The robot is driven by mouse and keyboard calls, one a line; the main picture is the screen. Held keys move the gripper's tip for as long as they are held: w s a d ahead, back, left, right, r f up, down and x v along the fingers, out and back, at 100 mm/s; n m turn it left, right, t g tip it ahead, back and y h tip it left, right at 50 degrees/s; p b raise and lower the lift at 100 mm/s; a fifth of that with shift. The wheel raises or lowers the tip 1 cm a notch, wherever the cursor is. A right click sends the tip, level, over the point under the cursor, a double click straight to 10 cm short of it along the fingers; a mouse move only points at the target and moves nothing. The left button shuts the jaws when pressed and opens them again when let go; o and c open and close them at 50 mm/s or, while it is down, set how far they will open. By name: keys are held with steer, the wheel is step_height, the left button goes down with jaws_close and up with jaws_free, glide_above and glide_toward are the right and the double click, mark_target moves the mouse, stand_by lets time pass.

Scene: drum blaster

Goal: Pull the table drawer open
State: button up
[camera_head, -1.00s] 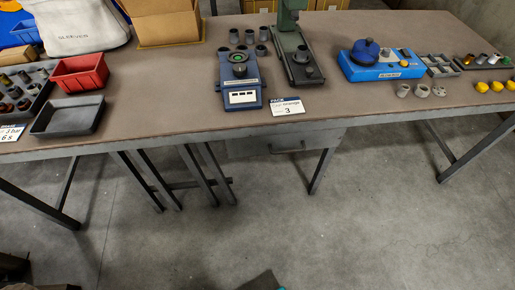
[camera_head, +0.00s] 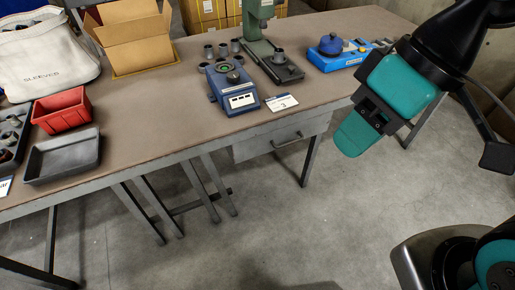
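The table drawer (camera_head: 250,149) is a grey box front under the front edge of the table, near the middle of the view. It looks shut, its front about in line with the table edge. Its dark bar handle (camera_head: 288,141) is on the front face, with nothing touching it. My arm comes in from the upper right, in front of the table's right part. My gripper (camera_head: 358,132) appears to be at the teal and black end, to the right of the handle and apart from it. Its fingers cannot be made out clearly.
The table (camera_head: 150,130) carries a blue device (camera_head: 232,88), a green press (camera_head: 268,50), a label card (camera_head: 281,102), a red bin (camera_head: 62,110) and a dark tray (camera_head: 62,156). Table legs (camera_head: 310,160) stand beside the drawer. The floor (camera_head: 270,220) before it is clear.

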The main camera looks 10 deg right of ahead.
steer(key=w+a+f+m+t+y+b, duration=0.1)
steer(key=w+f+m+t+b, duration=0.2)
steer(key=f+b, duration=0.7)
steer(key=m+t+b, duration=1.2)
steer(key=m+b, duration=0.6)
steer(key=b, duration=1.1)
glide_toward(289, 143)
steer(key=p+x, duration=0.9)
steer(key=shift+p, duration=0.35)
steer(key=shift+w+a+f+p, duration=0.15)
steer(key=shift+w+f+p, duration=0.25)
steer(key=shift+w, duration=0.25)
